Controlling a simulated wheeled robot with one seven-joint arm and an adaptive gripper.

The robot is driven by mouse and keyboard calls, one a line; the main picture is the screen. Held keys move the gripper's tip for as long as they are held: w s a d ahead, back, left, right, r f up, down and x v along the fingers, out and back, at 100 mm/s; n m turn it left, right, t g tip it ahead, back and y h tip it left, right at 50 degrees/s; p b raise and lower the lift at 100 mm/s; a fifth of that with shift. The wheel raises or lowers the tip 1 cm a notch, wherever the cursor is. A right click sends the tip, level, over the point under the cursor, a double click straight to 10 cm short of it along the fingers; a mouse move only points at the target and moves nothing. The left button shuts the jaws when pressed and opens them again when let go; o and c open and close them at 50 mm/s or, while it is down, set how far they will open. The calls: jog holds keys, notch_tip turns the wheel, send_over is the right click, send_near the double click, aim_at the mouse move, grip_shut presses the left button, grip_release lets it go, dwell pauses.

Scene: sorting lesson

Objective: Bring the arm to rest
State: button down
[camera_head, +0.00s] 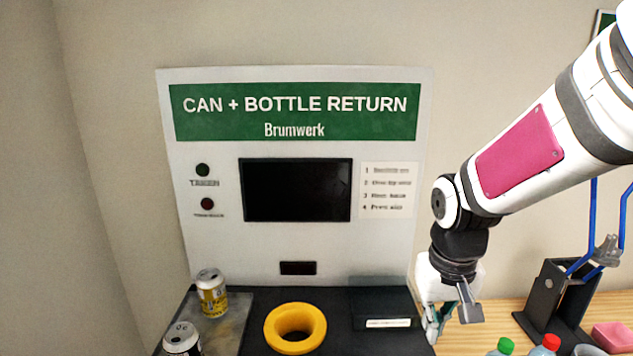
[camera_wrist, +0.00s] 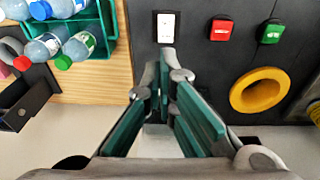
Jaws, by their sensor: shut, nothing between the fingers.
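My arm reaches in from the upper right in the head view and bends down at the elbow. My gripper (camera_head: 433,325) hangs at the right edge of the return machine's black counter, pointing down. In the wrist view its teal-padded fingers (camera_wrist: 168,70) come together at the tips, shut with nothing between them. In that view the tips lie in front of a white label on the dark counter. Whether they touch anything below is not clear.
The return machine (camera_head: 295,250) has a yellow ring opening (camera_head: 295,328). Two cans stand at its left, one a yellow can (camera_head: 211,293). A teal crate (camera_wrist: 104,42) holds several bottles. A red button (camera_wrist: 221,29) and green button (camera_wrist: 270,31) are close by. A black holder (camera_head: 553,300) stands right.

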jog(key=s+r+t+b, duration=0.1)
jog(key=s+r+t, duration=0.3)
jog(key=s+r, duration=0.7)
jog(key=shift+s+a+r, duration=0.2)
jog(key=shift+s, duration=0.95)
jog(key=shift+a, duration=0.1)
